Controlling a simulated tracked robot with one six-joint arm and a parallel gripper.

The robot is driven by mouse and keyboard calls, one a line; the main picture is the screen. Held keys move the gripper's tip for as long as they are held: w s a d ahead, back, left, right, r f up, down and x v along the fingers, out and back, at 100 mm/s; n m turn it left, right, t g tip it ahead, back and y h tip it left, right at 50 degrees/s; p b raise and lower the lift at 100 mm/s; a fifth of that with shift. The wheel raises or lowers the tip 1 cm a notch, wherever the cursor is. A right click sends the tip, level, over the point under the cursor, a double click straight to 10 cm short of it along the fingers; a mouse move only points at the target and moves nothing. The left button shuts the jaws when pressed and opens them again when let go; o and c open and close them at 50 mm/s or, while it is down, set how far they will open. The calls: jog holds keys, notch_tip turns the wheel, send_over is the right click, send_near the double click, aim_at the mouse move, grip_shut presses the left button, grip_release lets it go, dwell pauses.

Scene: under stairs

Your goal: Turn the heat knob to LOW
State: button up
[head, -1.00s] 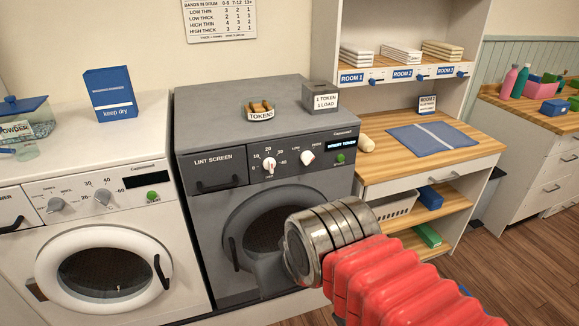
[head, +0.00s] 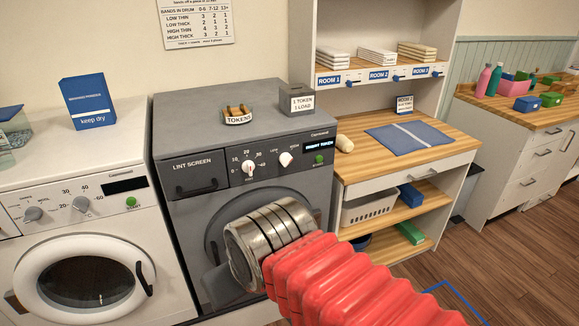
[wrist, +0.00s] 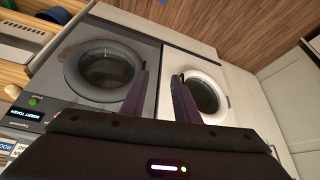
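The heat knob (head: 286,159) is a white dial between LOW and HIGH on the grey dryer's (head: 240,130) front panel, left of the display. Its exact pointer setting is too small to read surely. My gripper (wrist: 161,74) is open in the wrist view, two dark fingers apart with nothing between them, in front of the machines and apart from the knob. In the head view my arm hangs before the dryer door, below the panel, and the fingertips are not clear. The wrist view shows the dryer's display (wrist: 22,117) and green button, but not the heat knob.
A second white dial (head: 248,168) with numbers sits left of the heat knob. A token dish (head: 238,119) and token box (head: 296,100) stand on the dryer. A white washer (head: 80,220) adjoins on the left, a wooden bench (head: 350,165) on the right.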

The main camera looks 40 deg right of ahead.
jog(key=w+d+f+m+t+h, duration=0.2)
jog(key=w+d+m+t+h, duration=0.4)
jog(key=w+d, duration=1.3)
jog(key=d+f+m+t+y, duration=0.1)
jog(key=d+f+m+t, duration=0.2)
jog(key=d, duration=1)
jog(key=m+t, duration=0.2)
jog(key=shift+d+m+t+y, duration=0.3)
jog(key=shift+d+m+t, duration=0.05)
jog(key=shift+m+t, duration=0.05)
jog(key=shift+w+d+f, duration=0.1)
